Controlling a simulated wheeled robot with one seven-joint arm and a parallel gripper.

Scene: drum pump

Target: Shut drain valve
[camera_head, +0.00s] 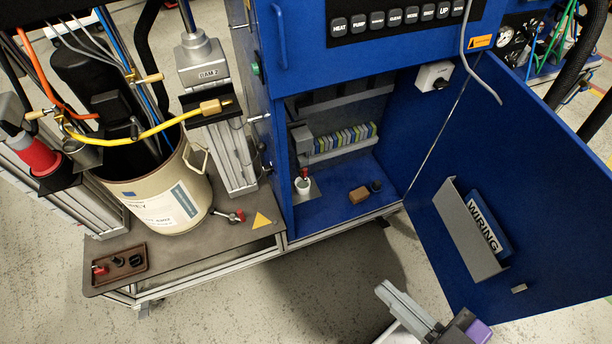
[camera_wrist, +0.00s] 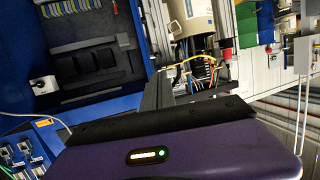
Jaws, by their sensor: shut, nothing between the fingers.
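A small metal valve with a red-tipped handle (camera_head: 237,215) sits low beside the beige drum (camera_head: 165,195), above the dark base plate; it looks like the drain valve. Its exact handle angle is too small to tell. The drum also shows in the wrist view (camera_wrist: 193,18), but I cannot make out the valve there. My gripper (camera_head: 385,292) is at the lower right of the head view, in front of the open cabinet, well apart from the drum and valve. In the wrist view its dark fingers (camera_wrist: 158,92) are together with nothing between them.
The blue cabinet door (camera_head: 500,200) stands open at right, with a wiring folder (camera_head: 484,222). A white cup (camera_head: 303,187) and brown block (camera_head: 359,195) are in the cabinet. A brown tray (camera_head: 120,264) lies at front left. The floor between gripper and base is clear.

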